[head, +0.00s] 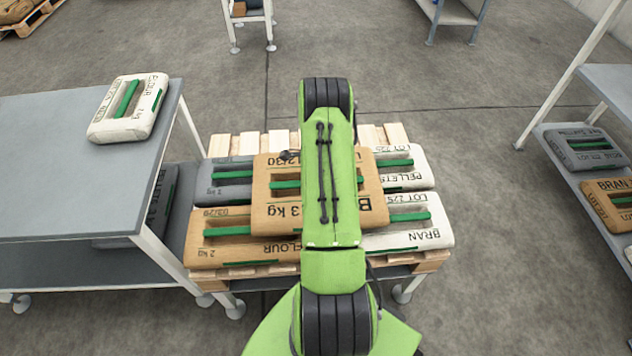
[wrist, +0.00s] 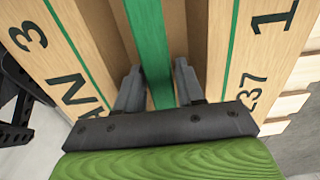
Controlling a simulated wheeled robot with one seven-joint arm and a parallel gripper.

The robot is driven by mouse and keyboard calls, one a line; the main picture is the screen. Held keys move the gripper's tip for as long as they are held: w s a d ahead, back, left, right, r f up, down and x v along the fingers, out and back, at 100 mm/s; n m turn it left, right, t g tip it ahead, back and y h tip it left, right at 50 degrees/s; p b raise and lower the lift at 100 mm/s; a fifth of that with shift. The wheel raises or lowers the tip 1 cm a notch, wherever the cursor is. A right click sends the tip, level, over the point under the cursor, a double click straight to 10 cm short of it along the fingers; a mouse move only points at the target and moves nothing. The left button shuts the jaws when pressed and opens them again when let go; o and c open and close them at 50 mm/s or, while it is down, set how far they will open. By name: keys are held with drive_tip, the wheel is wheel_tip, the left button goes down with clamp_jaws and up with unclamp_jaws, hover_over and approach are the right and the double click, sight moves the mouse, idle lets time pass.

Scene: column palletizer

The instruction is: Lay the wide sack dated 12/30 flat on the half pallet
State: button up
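The wide sack dated 12/30 (head: 274,216) is tan with dark print reading 3 kg and a green strap. In the head view it is level over the middle of the sacks on the half pallet (head: 236,271); I cannot tell whether it touches them. My arm hides much of its right part. In the wrist view the sack (wrist: 82,45) fills most of the picture. My gripper (wrist: 160,72) has one finger on each side of its green strap, close against it, and looks shut on it.
Beneath it, the pallet bears a grey sack (head: 222,183), a tan flour sack (head: 215,250), a white pellets sack (head: 421,170) and a white bran sack (head: 430,236). A grey table (head: 60,170) at left holds a white flour sack (head: 104,127). A shelf with sacks (head: 575,165) stands right.

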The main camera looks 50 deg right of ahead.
drive_tip(key=o, duration=0.3)
wheel_tip(320, 180, up, 13)
drive_tip(key=p, duration=0.4)
drive_tip(key=w+a+r+n+t+h, duration=0.1)
drive_tip(key=w+a+r+n, duration=0.3)
drive_tip(key=a+r+n, duration=0.55)
drive_tip(key=s+a+r+n+t, duration=0.15)
drive_tip(key=a+r+n, duration=0.25)
drive_tip(key=a+r, duration=0.75)
drive_tip(key=s+a+r+n+t, duration=0.1)
drive_tip(key=s+a+r+n, duration=0.1)
drive_tip(key=s+a+n, duration=0.2)
drive_tip(key=s+a+r+n+t, duration=0.1)
drive_tip(key=s+a+r+n, duration=0.1)
drive_tip(key=s+a+n, duration=0.3)
drive_tip(key=s+a+r+n+t+y, duration=0.1)
drive_tip(key=s+a+r+n, duration=0.1)
drive_tip(key=s+a+n, duration=0.2)
drive_tip(key=shift+s+a+n, duration=0.2)
drive_tip(key=shift+s+n, duration=0.15)
drive_tip(key=shift+s, duration=0.15)
drive_tip(key=shift+s+a+n, duration=0.2)
drive_tip(key=shift+s+n, duration=0.1)
drive_tip(key=shift+s, duration=0.2)
